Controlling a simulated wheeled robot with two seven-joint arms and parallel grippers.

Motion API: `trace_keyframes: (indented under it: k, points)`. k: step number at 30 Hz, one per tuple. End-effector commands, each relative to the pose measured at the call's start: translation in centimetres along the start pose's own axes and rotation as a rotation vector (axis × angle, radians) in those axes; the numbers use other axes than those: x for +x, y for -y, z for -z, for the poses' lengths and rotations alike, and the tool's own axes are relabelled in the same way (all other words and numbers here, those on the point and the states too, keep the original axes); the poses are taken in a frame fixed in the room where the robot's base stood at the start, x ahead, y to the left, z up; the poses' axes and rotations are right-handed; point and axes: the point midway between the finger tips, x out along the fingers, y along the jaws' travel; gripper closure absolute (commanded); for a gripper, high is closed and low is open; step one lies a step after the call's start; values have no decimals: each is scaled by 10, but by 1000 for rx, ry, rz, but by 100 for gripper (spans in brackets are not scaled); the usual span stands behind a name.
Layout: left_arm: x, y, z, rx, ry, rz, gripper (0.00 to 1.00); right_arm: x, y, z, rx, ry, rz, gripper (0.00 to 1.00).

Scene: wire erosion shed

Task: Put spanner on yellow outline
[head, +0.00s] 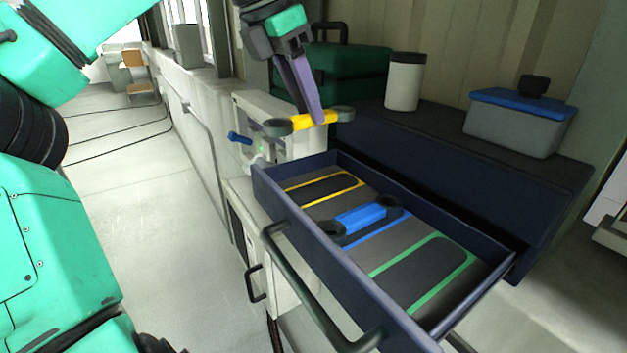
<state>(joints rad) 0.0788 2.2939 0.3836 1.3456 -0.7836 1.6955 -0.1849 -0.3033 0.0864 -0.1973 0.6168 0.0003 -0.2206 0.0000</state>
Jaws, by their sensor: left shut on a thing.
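My left gripper (313,119) points down and is shut on the yellow spanner (299,123), which has dark grey ends. It holds the spanner in the air above the far left end of the open drawer (392,308). The yellow outline (335,194) lies on the drawer floor at that end, around an empty dark shape. The spanner is apart from the outline. My right gripper is not in view.
A blue spanner (361,218) lies at the blue outline (378,238) in the drawer's middle. The green outline (456,272) is empty. Behind stand a green case (350,73), a white canister (404,84) and a grey box with a blue lid (516,125).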

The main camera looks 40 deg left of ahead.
Motion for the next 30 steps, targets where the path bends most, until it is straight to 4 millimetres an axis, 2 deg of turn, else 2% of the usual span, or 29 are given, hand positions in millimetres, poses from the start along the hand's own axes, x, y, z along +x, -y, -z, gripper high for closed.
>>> trace_keyframes:
  k: [3, 6, 8, 12, 15, 18, 23, 24, 25, 26, 30]
  points:
    - [30, 1, 13, 3, 1, 5, 100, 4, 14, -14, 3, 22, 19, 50]
    - [52, 1, 22, 3, 1, 5, 100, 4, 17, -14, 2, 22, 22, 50]
    - [61, 1, 25, 2, 2, 3, 100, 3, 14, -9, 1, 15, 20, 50]
    - [78, 0, 32, 2, 1, 2, 100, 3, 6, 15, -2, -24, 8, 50]
    - [97, 0, 41, 2, -2, 4, 100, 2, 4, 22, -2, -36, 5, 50]
    - [108, 0, 46, 1, -7, 2, 100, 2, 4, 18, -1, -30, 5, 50]
    - [111, 0, 48, 0, -17, 3, 100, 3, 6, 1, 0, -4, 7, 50]
    - [112, 0, 48, 0, -19, 3, 56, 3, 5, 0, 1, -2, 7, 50]
    - [112, 0, 48, 0, -19, 4, 45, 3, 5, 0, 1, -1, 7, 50]
    - [112, 0, 48, 0, -18, 3, 38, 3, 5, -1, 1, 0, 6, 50]
    - [110, 0, 46, 0, -10, 2, 38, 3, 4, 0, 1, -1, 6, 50]
